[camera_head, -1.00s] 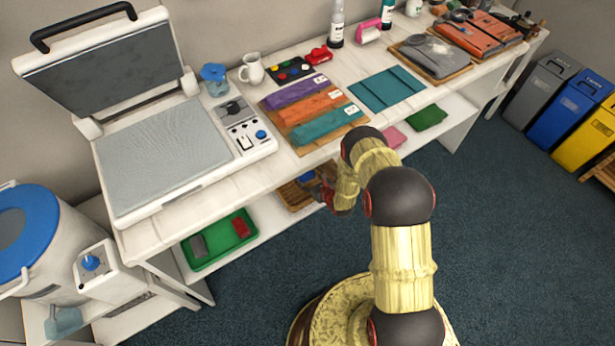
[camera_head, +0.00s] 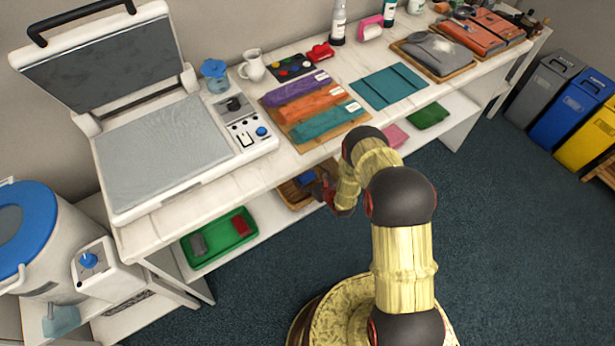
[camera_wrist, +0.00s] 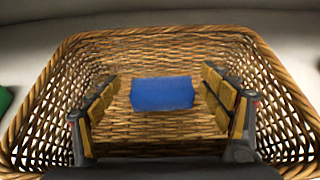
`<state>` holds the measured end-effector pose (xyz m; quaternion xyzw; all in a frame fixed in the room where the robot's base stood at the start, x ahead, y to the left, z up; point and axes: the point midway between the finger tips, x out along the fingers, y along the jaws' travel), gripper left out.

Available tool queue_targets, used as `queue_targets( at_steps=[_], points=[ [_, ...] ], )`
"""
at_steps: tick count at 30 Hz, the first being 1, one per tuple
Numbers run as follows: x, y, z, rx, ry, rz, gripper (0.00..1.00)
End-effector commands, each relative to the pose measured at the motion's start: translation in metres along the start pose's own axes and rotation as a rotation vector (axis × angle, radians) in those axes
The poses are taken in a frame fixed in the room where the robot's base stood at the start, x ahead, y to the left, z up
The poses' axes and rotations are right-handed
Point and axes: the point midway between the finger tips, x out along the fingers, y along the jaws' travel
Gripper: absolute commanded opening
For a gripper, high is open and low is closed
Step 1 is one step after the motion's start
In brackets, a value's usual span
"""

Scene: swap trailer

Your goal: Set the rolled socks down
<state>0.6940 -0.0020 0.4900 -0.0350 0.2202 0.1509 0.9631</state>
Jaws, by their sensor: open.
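A blue roll (camera_wrist: 162,94), which looks like the rolled socks, lies on the floor of a wicker basket (camera_wrist: 160,37) in the wrist view. My gripper (camera_wrist: 162,97) is open, with one finger on each side of the roll and visible space between. In the head view the basket (camera_head: 291,196) stands on the lower shelf, and the blue roll (camera_head: 305,179) shows in it. My gripper (camera_head: 322,188) partly covers the basket there.
A green tray (camera_head: 204,262) with a grey and a red roll stands on the lower shelf, left of the basket. The white tabletop (camera_head: 285,164) hangs over the shelf. Green (camera_head: 428,115) and pink cloths lie farther right on the shelf.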

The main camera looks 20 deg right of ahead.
Motion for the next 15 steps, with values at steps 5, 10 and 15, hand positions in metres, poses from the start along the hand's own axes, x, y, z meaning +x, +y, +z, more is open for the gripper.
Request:
queue_targets(
  at_steps=[5,10,15],
  points=[
    [0.0,0.0,0.0,0.0,0.0,0.0,0.8],
    [-0.003,0.0,0.006,0.0,0.0,0.0,0.8],
    [-0.023,-0.001,0.013,0.003,0.001,-0.002,0.8]
  ],
)
